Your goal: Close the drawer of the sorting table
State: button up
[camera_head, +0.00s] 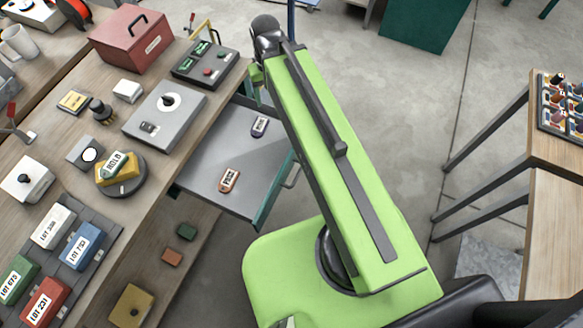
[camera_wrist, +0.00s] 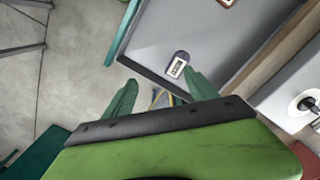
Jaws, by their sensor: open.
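The drawer (camera_head: 207,158) of the sorting table (camera_head: 145,200) is pulled out to the right, with a grey floor, a teal front and a handle (camera_head: 291,176). A purple tag (camera_head: 260,126) and an orange tag (camera_head: 229,180) lie in it. In the wrist view the drawer floor (camera_wrist: 205,32) and purple tag (camera_wrist: 177,64) show at the top. My gripper (camera_wrist: 160,92) is open and empty, its teal fingers spread near the drawer's far side wall. In the head view my arm hides part of the drawer's far front corner, and the fingers are hardly visible.
The tabletop holds a red box (camera_head: 132,42), a button panel (camera_head: 207,66), a grey plate with a knob (camera_head: 165,116) and several lot blocks. A lower shelf (camera_head: 160,255) lies below the drawer. Another table (camera_head: 555,150) stands at the right. Floor (camera_head: 400,110) between is clear.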

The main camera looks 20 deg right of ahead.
aim_at(264, 164)
jog(key=z, duration=0.05)
jog(key=k, duration=0.6)
jog(key=u, duration=2.25)
jog(key=i, duration=0.35)
jog(key=z, duration=1.15)
